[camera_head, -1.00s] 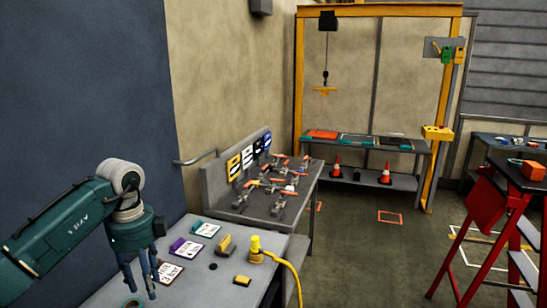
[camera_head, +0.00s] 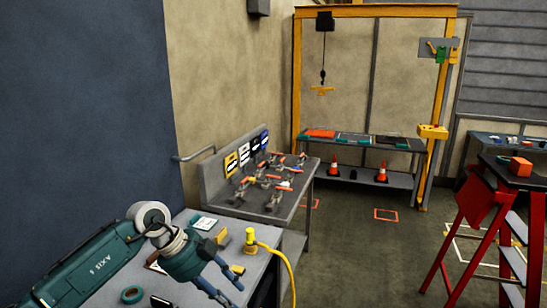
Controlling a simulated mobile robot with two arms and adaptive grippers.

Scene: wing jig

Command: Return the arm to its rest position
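My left arm comes in from the lower left, with a green forearm and a white-grey wrist. My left gripper (camera_head: 231,294) points down and to the right over the front of the near grey bench (camera_head: 110,292). Its two dark fingers are spread apart, and I see nothing between them. The gripper and wrist hide part of the bench top and some cards there. My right gripper is not in view.
The near bench holds a yellow fitting (camera_head: 250,240) with a yellow hose (camera_head: 289,262), a yellow block (camera_head: 222,237), a green ring (camera_head: 132,295) and a white card (camera_head: 204,222). Behind is a bench of clamps (camera_head: 262,199).

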